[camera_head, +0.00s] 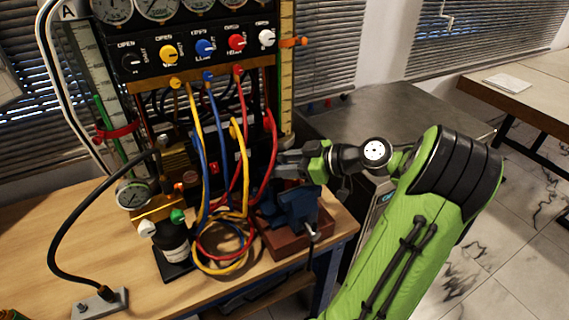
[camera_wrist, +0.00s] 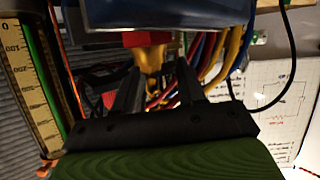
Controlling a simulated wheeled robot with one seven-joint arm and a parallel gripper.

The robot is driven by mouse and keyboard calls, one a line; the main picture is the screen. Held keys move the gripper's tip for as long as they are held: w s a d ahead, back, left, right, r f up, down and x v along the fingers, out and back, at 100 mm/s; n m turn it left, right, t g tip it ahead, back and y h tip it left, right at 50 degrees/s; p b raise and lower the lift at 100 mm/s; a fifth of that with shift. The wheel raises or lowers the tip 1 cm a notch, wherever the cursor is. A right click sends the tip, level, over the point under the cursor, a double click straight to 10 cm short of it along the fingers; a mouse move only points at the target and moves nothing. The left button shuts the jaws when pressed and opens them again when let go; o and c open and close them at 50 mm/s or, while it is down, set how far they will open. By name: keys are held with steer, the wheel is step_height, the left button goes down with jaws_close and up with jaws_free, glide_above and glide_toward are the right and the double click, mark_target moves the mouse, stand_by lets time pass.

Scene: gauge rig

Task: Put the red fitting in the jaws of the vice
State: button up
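The blue vice (camera_head: 298,205) stands at the right front of the bench, with its handle toward the front. In the wrist view a large blue block (camera_wrist: 165,12), apparently part of the vice, fills the top. Just below it shows the red fitting (camera_wrist: 147,39), a red collar with a brass stem pointing toward my gripper. Whether it sits between the jaws I cannot tell. My gripper (camera_wrist: 158,68) has its two dark fingers apart, one on each side of the brass stem, with gaps visible. In the head view my gripper (camera_head: 280,160) is just above and behind the vice; the fitting is not distinguishable there.
Yellow, blue and red hoses (camera_head: 222,150) hang close to the left of my gripper and loop onto the bench. The gauge panel (camera_head: 200,48) rises behind. A black bottle (camera_head: 173,245) stands further left.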

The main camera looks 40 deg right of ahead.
steer(key=p+v, duration=0.3)
steer(key=v, duration=0.9)
steer(key=w+a+g, duration=0.1)
steer(key=w+a, duration=0.1)
steer(key=w+a+g, duration=0.1)
steer(key=w+a, duration=0.1)
steer(key=a, duration=0.1)
steer(key=w+a+f+g, duration=0.1)
steer(key=w+a, duration=0.1)
steer(key=shift+w+a+g, duration=0.1)
steer(key=shift+a+g, duration=0.2)
steer(key=shift+a, duration=0.05)
steer(key=s+a+m+g+h, duration=0.2)
steer(key=a+m+g+h, duration=0.15)
steer(key=a, duration=1.45)
steer(key=s+a+m+h, duration=0.2)
steer(key=s, duration=0.7)
steer(key=shift+s+a+r, duration=0.15)
steer(key=shift+s+r, duration=0.1)
steer(key=shift+r, duration=0.1)
steer(key=shift+r+m+t+h, duration=0.1)
steer(key=shift+m+t+h, duration=0.15)
